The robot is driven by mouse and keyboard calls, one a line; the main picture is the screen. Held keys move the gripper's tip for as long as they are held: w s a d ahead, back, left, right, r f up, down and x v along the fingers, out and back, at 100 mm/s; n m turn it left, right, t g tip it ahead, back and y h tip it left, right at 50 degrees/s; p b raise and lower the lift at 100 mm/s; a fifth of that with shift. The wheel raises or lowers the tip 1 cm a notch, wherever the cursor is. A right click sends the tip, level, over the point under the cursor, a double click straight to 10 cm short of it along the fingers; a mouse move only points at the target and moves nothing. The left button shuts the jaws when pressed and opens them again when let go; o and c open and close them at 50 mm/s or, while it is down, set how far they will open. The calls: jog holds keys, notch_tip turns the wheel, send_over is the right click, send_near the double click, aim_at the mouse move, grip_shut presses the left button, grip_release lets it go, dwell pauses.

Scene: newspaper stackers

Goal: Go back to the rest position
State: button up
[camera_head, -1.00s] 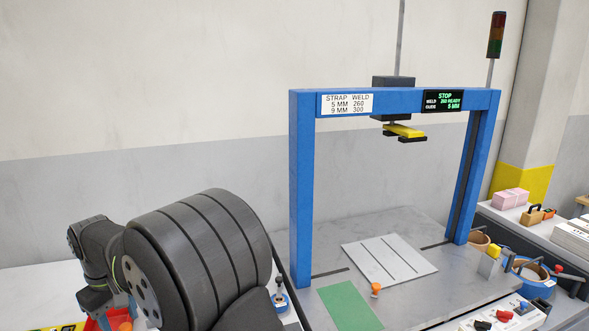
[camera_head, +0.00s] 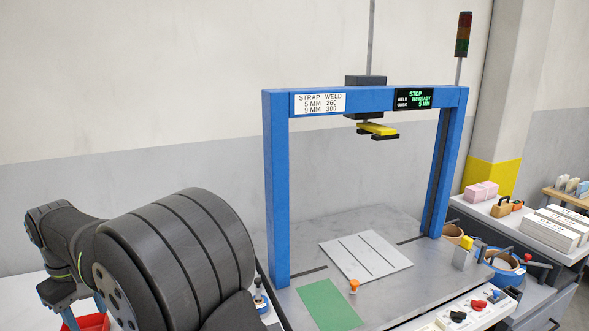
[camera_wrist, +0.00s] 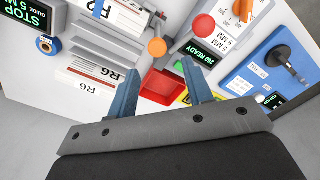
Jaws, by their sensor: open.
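My gripper (camera_wrist: 160,66) is open and empty in the wrist view, with its two blue fingers apart. Between and beyond the fingers is a red bin (camera_wrist: 160,86), and a white panel with labels and buttons lies under them. Contact with these cannot be told from this view. In the head view my arm reaches along the left side, and its end points down above the red bin (camera_head: 92,322) at the lower left edge. The fingertips are partly hidden there.
A blue strapping frame (camera_head: 276,190) stands on a grey table with a white slotted plate (camera_head: 366,256) and a green sheet (camera_head: 330,305). A side bench at right holds white stacks (camera_head: 550,230) and a pink bundle (camera_head: 481,191). A blue knob panel (camera_wrist: 262,72) shows in the wrist view.

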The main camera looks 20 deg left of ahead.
notch_tip(320, 180, up, 11)
notch_tip(320, 180, down, 17)
jog(key=w+d, duration=1.2)
notch_tip(320, 180, up, 11)
jog(key=shift+s+a, duration=0.2)
